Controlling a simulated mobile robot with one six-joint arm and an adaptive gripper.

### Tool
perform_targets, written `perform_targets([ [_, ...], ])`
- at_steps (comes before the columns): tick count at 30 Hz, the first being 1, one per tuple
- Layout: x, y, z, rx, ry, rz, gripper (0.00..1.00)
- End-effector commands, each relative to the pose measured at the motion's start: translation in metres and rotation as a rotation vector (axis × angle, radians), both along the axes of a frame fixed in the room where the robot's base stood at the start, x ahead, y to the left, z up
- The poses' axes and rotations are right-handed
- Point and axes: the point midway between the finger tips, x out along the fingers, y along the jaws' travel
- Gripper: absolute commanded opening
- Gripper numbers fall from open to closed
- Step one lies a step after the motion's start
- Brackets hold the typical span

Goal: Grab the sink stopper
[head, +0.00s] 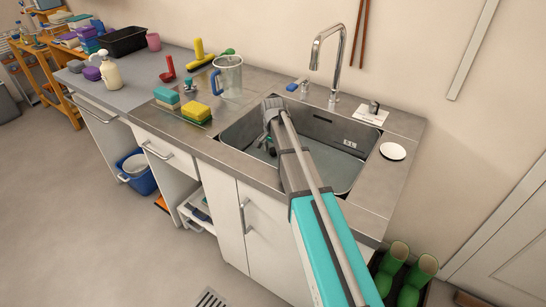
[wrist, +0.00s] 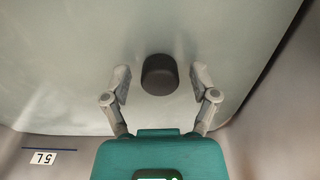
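The sink stopper (wrist: 159,76) is a dark, round-topped plug on the pale sink floor, near the middle of the wrist view. My gripper (wrist: 160,84) is open, with one grey finger on each side of the stopper. Gaps show between both fingers and the stopper, so it is not held. I cannot tell how high the fingertips are above the floor. In the head view my arm reaches down into the sink basin (head: 338,176), and my gripper (head: 268,148) is small and partly hidden there. I cannot make out the stopper in that view.
A tall faucet (head: 316,50) stands behind the sink. A clear jug (head: 230,77) and sponges (head: 196,111) are left of it. A white disc (head: 393,151) lies on the right rim.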

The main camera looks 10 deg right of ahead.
Motion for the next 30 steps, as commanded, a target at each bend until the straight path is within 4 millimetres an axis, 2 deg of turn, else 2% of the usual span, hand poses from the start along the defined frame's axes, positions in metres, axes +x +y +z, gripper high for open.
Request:
perform_targets([
  [1, 0.000, 0.000, 0.000, 0.000, 0.000, 0.000, 0.57],
  [10, 0.000, 0.000, 0.000, 0.000, 0.000, 0.000, 0.02],
  [22, 0.000, 0.001, 0.002, 0.000, 0.000, 0.001, 0.00],
  [30, 0.000, 0.001, 0.013, 0.000, 0.000, 0.001, 0.00],
])
